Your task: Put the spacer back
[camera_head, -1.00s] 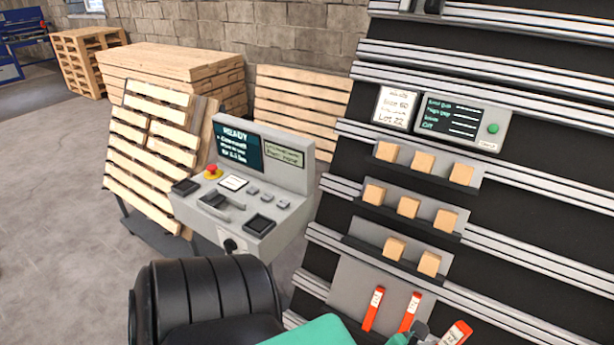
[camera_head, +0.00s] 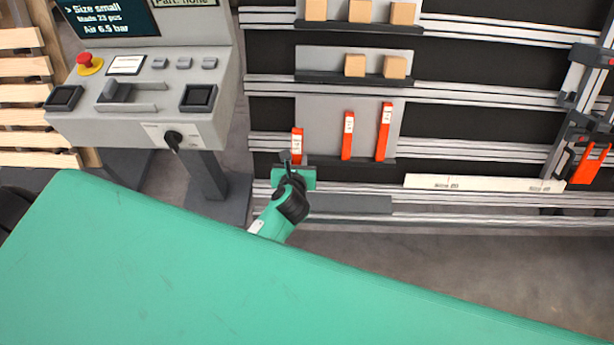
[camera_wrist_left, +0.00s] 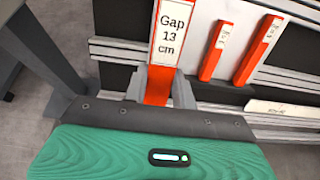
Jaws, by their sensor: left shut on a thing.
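My left gripper (camera_head: 294,165) is shut on an orange spacer (camera_head: 297,141) in front of the left part of a grey rack panel (camera_head: 320,117). In the left wrist view the spacer (camera_wrist_left: 157,85) stands between the fingers, with a white label reading "Gap 13 cm". Its lower end lies low between the fingers; I cannot tell whether it touches the panel or its dark ledge (camera_head: 340,162). Two more orange spacers, a shorter one (camera_head: 347,137) and a longer one (camera_head: 384,133), stand on the ledge to its right. My right gripper is not in view.
Wooden blocks (camera_head: 355,66) sit on shelves above the spacers. A grey console (camera_head: 215,115) with a red button (camera_head: 88,64) stands at the left. A white strip (camera_head: 480,183) and a metal fixture with orange parts (camera_head: 588,163) are at the right.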

